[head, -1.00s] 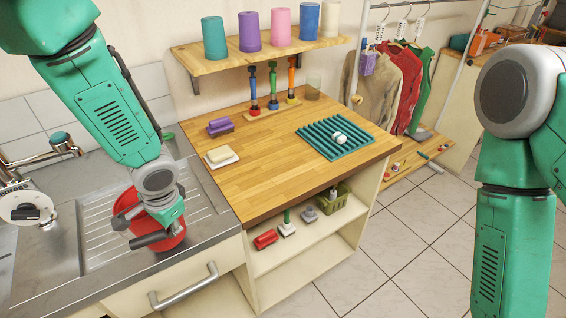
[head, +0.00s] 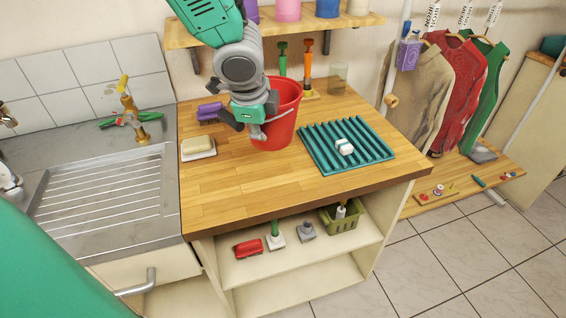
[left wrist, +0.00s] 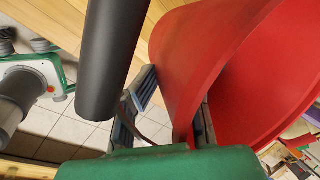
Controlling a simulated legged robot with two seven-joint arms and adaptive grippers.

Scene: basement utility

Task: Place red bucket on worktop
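The red bucket (head: 287,112) is over the worktop (head: 235,185), left of the teal ribbed mat, near the back. It looks slightly tilted; I cannot tell whether its base touches the wood. My left gripper (head: 258,128) is at the bucket's near left side, shut on its wall. In the left wrist view the red bucket (left wrist: 215,60) fills the right side, its wall between the fingers of my left gripper (left wrist: 172,115). My right gripper is not in view.
The teal ribbed mat (head: 318,148) holds a small white item (head: 344,146). A soap dish (head: 198,153) and purple blocks (head: 210,112) lie left of the bucket. A shelf (head: 185,35) hangs above. The worktop's front is clear.

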